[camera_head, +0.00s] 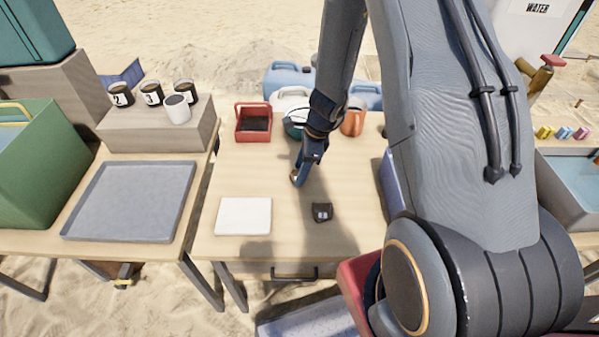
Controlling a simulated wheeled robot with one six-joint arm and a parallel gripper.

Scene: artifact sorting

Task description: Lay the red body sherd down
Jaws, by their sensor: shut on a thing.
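My gripper (299,174) hangs low over the middle of the central wooden table (225,178), pointing down. It is shut on a small reddish-brown piece, the red body sherd (294,176), of which only a sliver shows at the fingertips. The rest is hidden by the fingers. I cannot tell whether the sherd touches the tabletop. A white flat board (243,216) lies in front and to the left of the gripper. A small dark object (322,212) lies in front and to the right.
A red open box (253,124), a teal round vessel (294,123) and an orange-brown pot (353,119) stand behind the gripper. A grey tray (131,203) lies on the left table, near several cups on a block (154,135). Bare wood surrounds the white board.

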